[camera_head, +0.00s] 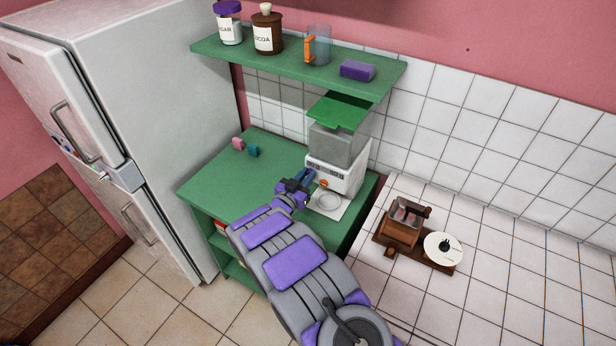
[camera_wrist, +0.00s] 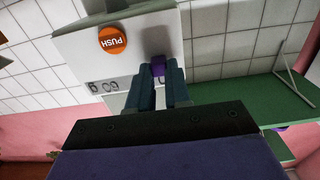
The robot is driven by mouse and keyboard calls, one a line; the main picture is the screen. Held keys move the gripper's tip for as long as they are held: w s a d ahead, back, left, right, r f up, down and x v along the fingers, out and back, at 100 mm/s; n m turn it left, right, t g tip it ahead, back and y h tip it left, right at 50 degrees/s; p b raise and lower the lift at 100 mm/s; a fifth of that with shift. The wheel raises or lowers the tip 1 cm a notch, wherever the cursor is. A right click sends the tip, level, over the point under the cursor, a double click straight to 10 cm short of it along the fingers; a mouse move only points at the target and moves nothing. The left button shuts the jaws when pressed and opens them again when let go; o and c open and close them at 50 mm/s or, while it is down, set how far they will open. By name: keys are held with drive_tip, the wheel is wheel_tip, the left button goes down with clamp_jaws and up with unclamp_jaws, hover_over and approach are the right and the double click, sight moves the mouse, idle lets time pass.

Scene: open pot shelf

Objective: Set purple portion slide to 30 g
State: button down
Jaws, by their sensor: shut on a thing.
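The white dispenser (camera_head: 345,178) with a clear hopper stands at the right of the green counter. In the wrist view, its white front (camera_wrist: 135,45) appears upside down. The purple portion slide (camera_wrist: 158,66) sits there between my fingertips, and my gripper (camera_wrist: 160,80) is shut on it. An inverted 60 mark (camera_wrist: 110,87) is left of the slide, with part of another number farther left. The mark by the slide is mostly hidden by my fingers. In the head view, my gripper (camera_head: 308,178) is against the dispenser's front, and the slide cannot be made out.
An orange PUSH button (camera_wrist: 112,40) is beside the slide. A round dish (camera_head: 328,201) sits below the dispenser. A green shelf (camera_head: 285,62) overhangs it. Pink and teal clips (camera_head: 238,143) lie at the counter's back left. A wooden grinder (camera_head: 400,228) stands right, on white tiles.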

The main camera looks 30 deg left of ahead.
drive_tip(key=c, duration=1.5)
unclamp_jaws()
drive_tip(key=shift+a+r, duration=0.1)
drive_tip(key=shift+a, duration=0.1)
drive_tip(key=o, duration=0.5)
drive_tip(key=shift+a, duration=0.25)
drive_tip(key=shift+c, duration=0.2)
drive_tip(key=shift+d, duration=0.15)
drive_tip(key=shift+s, duration=0.25)
drive_tip(key=s+a+p, duration=0.1)
drive_tip(key=s, duration=1.5)
drive_tip(key=shift+s+a+f, duration=0.25)
drive_tip(key=shift+s+a, duration=0.1)
drive_tip(key=shift+s, duration=0.05)
